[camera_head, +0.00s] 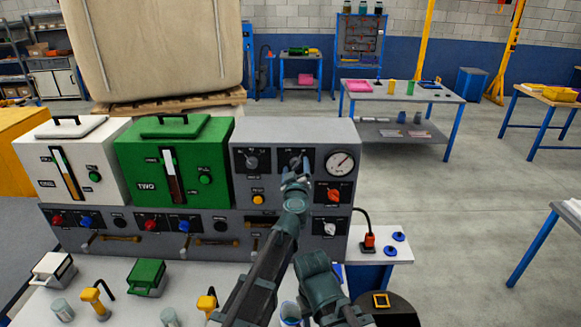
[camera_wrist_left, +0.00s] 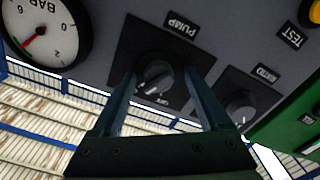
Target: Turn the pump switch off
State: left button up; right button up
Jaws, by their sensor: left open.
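The pump switch (camera_wrist_left: 157,78) is a dark round knob on a black plate labelled PUMP, with OFF marked by its rim. In the head view the pump switch (camera_head: 296,160) is on the upper middle of the grey control panel (camera_head: 275,132), partly hidden by my gripper. My left gripper (camera_head: 295,180) is open in front of it. In the left wrist view, which sees the panel upside down, the two fingers of my left gripper (camera_wrist_left: 160,95) stand on either side of the knob. I cannot tell whether they touch it.
The ratio knob (camera_head: 251,161) is left of the pump switch. The pressure gauge (camera_head: 340,163), a red-orange knob (camera_head: 333,193) and a yellow test button (camera_head: 258,199) are close by. White (camera_head: 72,165) and green (camera_head: 174,165) tanks stand at the left.

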pick_arm(q)
jog(key=shift+s+d, duration=0.1)
jog(key=shift+c, duration=0.5)
grip_shut()
jog(key=shift+n, duration=0.3)
jog(key=n, duration=0.5)
jog(key=shift+n, duration=0.3)
jog(key=n, duration=0.5)
jog(key=shift+n, duration=0.3)
